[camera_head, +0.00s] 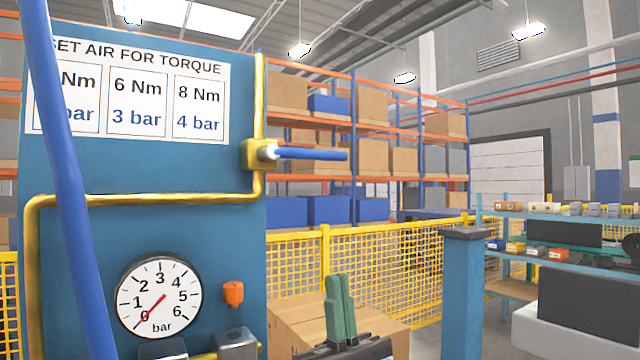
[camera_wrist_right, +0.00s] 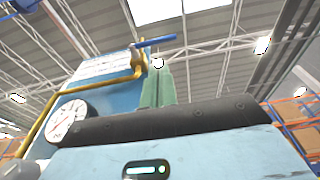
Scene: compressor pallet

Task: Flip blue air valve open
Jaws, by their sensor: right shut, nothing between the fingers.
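The blue air valve handle (camera_head: 312,153) sticks out horizontally to the right from a yellow valve body (camera_head: 258,153) on the yellow pipe, at the right edge of the blue panel (camera_head: 150,185). The handle also shows in the right wrist view (camera_wrist_right: 155,42), above the fingers. My right gripper (camera_head: 340,282) has green fingers pointing up, shut and empty. It is below the handle and apart from it. The fingers also show in the right wrist view (camera_wrist_right: 158,84). My left gripper is not in view.
A pressure gauge (camera_head: 158,298) on the panel has its red needle near 0. An orange knob (camera_head: 233,293) sits beside it. A torque chart (camera_head: 130,92) is above. A blue hose-like tube (camera_head: 62,170) crosses at the left. A cardboard box (camera_head: 290,318) stands behind my right gripper.

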